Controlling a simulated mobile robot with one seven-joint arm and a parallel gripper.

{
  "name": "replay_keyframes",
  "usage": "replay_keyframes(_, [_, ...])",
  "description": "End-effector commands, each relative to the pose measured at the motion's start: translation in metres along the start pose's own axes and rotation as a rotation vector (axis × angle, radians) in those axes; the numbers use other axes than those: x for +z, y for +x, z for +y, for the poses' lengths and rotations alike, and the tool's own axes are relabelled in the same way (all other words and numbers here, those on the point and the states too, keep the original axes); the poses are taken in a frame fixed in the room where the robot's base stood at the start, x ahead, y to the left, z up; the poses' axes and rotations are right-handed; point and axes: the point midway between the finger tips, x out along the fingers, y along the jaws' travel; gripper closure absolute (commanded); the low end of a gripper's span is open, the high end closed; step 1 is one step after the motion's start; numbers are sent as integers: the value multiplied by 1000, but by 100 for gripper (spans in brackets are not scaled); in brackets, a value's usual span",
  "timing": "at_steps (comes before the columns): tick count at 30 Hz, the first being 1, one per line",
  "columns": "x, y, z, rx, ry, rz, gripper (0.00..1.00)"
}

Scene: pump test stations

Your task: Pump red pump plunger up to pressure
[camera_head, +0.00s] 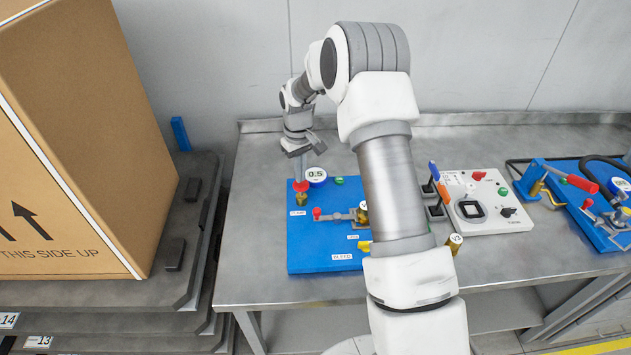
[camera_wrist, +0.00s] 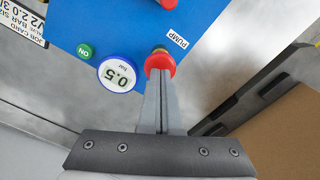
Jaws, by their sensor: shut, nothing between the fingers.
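The red pump plunger (camera_wrist: 160,61) has a round red knob beside the "PUMP" label on the blue station board (camera_wrist: 105,22). In the head view the plunger (camera_head: 301,186) stands at the board's back left corner above a brass base. My gripper (camera_wrist: 160,78) is shut and empty, pointing down with its fingertips at the red knob. It seems to touch the knob, but the exact contact is unclear. In the head view my gripper (camera_head: 302,177) is right above the plunger. The round gauge (camera_wrist: 117,74) reads 0.5 bar; it also shows in the head view (camera_head: 316,175).
A green ON button (camera_wrist: 85,51) sits next to the gauge. A metal lever with a red knob (camera_head: 317,213) is on the same board. A white switch panel (camera_head: 490,203) and another blue station (camera_head: 590,200) stand to the right. A large cardboard box (camera_head: 90,150) stands left.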

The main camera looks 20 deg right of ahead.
Motion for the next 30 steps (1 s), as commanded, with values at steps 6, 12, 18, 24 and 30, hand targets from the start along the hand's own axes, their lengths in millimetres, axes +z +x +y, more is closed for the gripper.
replay_keyframes(6, [0, 16, 0, 0, 0, 0, 100])
replay_keyframes(12, [0, 28, 0, 0, 0, 0, 100])
replay_keyframes(18, [0, 37, 0, 0, 0, 0, 100])
replay_keyframes(24, [0, 34, 0, 0, 0, 0, 100])
replay_keyframes(30, [0, 20, 0, 0, 0, 0, 100])
